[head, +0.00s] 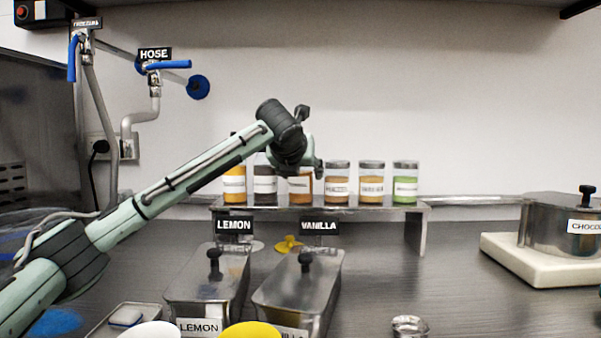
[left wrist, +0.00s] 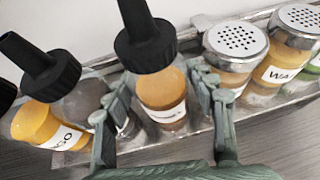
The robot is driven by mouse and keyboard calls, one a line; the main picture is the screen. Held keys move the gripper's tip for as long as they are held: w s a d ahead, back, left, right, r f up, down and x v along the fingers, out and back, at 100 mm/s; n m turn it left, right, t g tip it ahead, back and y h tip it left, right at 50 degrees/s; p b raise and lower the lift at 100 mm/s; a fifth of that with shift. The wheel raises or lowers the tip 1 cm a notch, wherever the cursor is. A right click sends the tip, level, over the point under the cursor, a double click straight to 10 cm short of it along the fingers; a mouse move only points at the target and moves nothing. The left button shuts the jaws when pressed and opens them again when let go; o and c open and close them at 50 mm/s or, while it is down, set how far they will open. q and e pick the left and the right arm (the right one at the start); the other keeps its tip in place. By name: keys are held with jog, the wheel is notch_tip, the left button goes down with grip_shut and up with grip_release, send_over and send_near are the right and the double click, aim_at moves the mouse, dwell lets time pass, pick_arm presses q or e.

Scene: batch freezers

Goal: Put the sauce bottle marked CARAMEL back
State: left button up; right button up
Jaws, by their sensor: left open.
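An amber-brown sauce bottle with a black nozzle cap (left wrist: 163,100) stands upright on the raised metal shelf (head: 425,208). Its label is too small to read surely, so I cannot confirm CARAMEL. It also shows in the head view (head: 300,190), its top hidden by my gripper. My left gripper (left wrist: 168,118) is open, with one finger on each side of this bottle. In the head view the left gripper (head: 305,172) is over the shelf row. My right gripper is not in view.
A yellow bottle (left wrist: 40,124) and a dark bottle (head: 265,186) stand left of it. Shaker-topped jars (head: 338,186) stand close on its right. Lidded LEMON (head: 207,275) and VANILLA (head: 300,285) tubs are in front. The counter right of them is mostly clear.

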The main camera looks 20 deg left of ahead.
pick_arm(q)
jog(key=shift+r, duration=0.15)
jog(key=v, duration=1.2)
jog(key=shift+b, duration=0.35)
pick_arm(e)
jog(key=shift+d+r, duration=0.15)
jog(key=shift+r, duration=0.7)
